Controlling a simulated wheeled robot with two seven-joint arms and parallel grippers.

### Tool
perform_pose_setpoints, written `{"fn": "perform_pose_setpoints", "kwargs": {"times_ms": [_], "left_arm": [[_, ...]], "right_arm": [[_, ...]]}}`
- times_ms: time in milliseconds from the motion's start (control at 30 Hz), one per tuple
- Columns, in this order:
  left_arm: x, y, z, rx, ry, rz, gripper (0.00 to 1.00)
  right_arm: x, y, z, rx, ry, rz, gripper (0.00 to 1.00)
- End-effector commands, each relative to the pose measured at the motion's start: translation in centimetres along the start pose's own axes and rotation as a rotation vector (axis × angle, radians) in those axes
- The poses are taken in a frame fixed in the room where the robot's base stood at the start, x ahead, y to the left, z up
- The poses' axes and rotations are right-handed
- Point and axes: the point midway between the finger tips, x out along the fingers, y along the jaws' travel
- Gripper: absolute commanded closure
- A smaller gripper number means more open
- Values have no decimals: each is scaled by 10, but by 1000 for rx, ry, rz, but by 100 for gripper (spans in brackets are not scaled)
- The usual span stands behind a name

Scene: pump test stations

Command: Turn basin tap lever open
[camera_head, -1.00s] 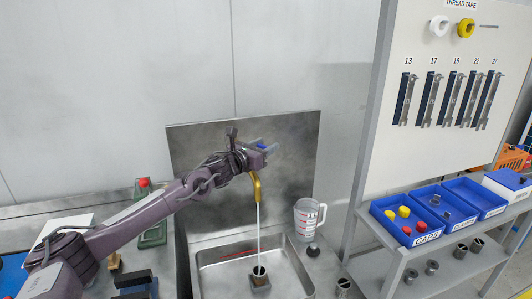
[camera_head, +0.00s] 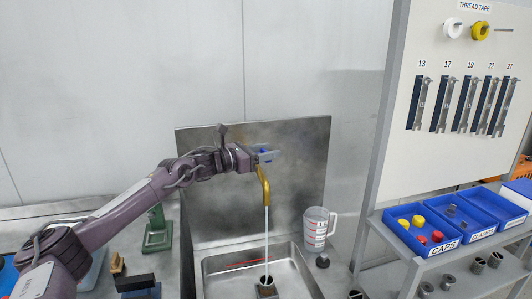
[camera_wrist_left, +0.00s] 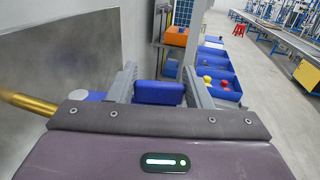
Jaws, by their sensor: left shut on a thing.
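The gold basin tap (camera_head: 264,184) stands against the metal splashback, and a pale stream of water (camera_head: 267,232) runs from its spout into the sink. Its blue lever (camera_head: 269,152) is at the top of the tap, partly hidden by my left gripper (camera_head: 264,156). In the left wrist view the blue lever (camera_wrist_left: 159,93) sits between the two grey fingers of my left gripper (camera_wrist_left: 162,84), which is shut on it. The gold spout (camera_wrist_left: 27,102) shows at the left edge there. My right gripper is not in view.
The steel sink (camera_head: 225,262) lies below, with a small dark fitting (camera_head: 267,288) under the stream. A clear measuring jug (camera_head: 315,229) stands right of the sink. A shelf rack with blue bins (camera_head: 422,243) is at the right.

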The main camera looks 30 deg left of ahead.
Motion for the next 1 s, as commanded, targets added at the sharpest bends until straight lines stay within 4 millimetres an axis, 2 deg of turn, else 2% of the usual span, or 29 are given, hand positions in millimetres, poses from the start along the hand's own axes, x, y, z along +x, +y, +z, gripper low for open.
{"fn": "perform_pose_setpoints", "kwargs": {"times_ms": [133, 167, 333, 667, 1000], "left_arm": [[0, 0, 3, 3, -7, 1, 96], [0, 0, 3, 3, -7, 1, 54], [0, 0, 2, 3, -5, 1, 33], [-4, 1, 0, 2, -2, 3, 33], [-52, 1, -6, 6, 3, 3, 33]], "right_arm": [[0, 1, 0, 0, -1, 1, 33], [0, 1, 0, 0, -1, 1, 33], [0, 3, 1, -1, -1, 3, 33], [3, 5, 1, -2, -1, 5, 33], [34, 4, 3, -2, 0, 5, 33]]}}
